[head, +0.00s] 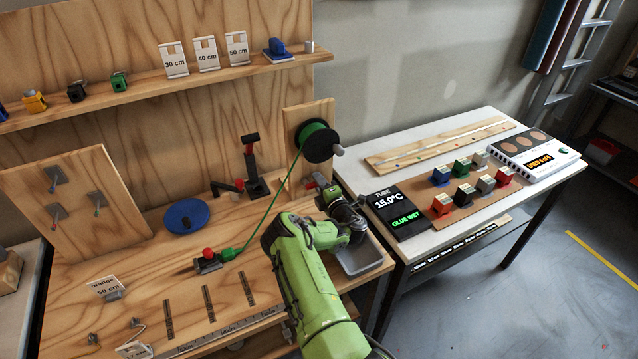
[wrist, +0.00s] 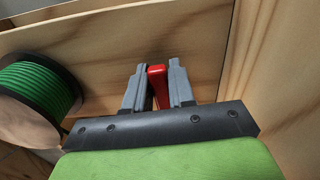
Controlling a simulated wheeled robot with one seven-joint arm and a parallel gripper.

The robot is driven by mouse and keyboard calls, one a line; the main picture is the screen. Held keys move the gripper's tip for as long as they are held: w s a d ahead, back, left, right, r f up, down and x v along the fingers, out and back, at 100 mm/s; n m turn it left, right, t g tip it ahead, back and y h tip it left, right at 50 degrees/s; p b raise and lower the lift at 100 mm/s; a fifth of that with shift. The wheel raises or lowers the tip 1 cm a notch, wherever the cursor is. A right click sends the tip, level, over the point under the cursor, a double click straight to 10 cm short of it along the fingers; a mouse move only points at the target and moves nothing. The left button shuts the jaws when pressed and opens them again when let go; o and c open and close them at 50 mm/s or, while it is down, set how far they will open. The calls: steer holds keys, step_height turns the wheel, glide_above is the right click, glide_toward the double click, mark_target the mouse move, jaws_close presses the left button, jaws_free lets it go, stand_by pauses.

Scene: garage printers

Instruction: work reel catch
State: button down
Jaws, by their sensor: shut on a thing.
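The reel (head: 316,141) is a black spool wound with green cable, mounted on an upright wooden board (head: 300,112). It also shows at the left of the wrist view (wrist: 42,100). The red catch (wrist: 158,88) is a small lever near the reel. My gripper (head: 322,192) is below the reel, beside the board. In the wrist view, my gripper's two grey fingers (wrist: 157,82) are shut on the red catch, one on each side. The catch's lower part is hidden by my gripper.
A grey tray (head: 365,262) lies just behind my arm at the bench's right edge. A black clamp with a red handle (head: 252,165) stands left of the reel. A blue disc (head: 186,216) lies on the bench. The right table (head: 420,160) holds several coloured blocks and displays.

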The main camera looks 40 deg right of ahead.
steer(key=c, duration=1)
jaws_free()
steer(key=shift+c, duration=0.2)
